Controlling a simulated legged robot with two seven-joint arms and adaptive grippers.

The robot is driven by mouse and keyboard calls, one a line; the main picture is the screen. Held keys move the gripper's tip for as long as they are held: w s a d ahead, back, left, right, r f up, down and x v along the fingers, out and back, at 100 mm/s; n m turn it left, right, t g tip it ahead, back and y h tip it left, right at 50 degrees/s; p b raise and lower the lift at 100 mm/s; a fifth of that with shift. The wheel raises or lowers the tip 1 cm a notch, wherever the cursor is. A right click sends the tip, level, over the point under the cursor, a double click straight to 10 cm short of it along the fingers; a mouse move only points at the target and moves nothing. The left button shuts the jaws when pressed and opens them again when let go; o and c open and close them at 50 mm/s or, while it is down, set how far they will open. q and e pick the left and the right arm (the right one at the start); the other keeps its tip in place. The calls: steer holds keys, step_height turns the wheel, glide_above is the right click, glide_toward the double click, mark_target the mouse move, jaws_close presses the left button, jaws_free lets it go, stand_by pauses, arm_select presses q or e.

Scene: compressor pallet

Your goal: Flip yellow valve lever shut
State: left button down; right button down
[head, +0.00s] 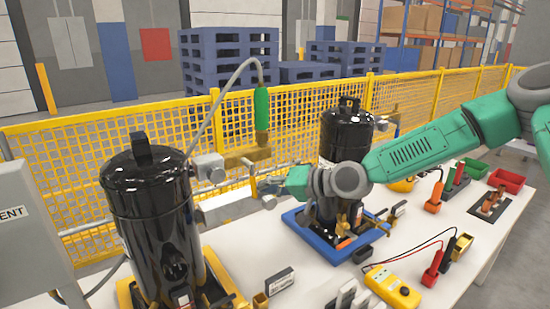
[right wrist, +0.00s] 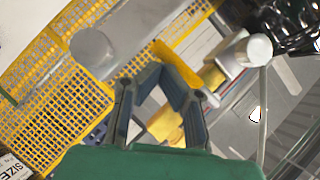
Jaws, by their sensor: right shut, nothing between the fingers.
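The yellow valve lever (head: 240,157) shows in the head view on the piping between the two black compressors, below a green cylinder (head: 262,108) with a brass fitting. My right gripper (head: 264,186) reaches in from the right, just below and right of the lever. Its dark fingers are shut and empty. In the right wrist view, yellow parts lie just past the fingertips (right wrist: 158,70) and behind the fingers. I cannot tell whether the fingertips touch the lever. My left gripper is not in view.
A black compressor (head: 152,220) stands at the left, another (head: 345,135) behind my right arm on a blue tray (head: 325,255). A yellow mesh fence (head: 80,150) runs behind the white table (head: 245,245). A yellow meter (head: 393,287) with leads lies at the front right.

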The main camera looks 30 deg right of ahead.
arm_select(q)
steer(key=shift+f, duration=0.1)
arm_select(e)
steer(key=shift+a, duration=0.15)
stand_by(0.4)
steer(key=v, duration=1.1)
steer(key=shift+s+d, duration=0.25)
steer(key=shift+s, duration=0.1)
stand_by(0.5)
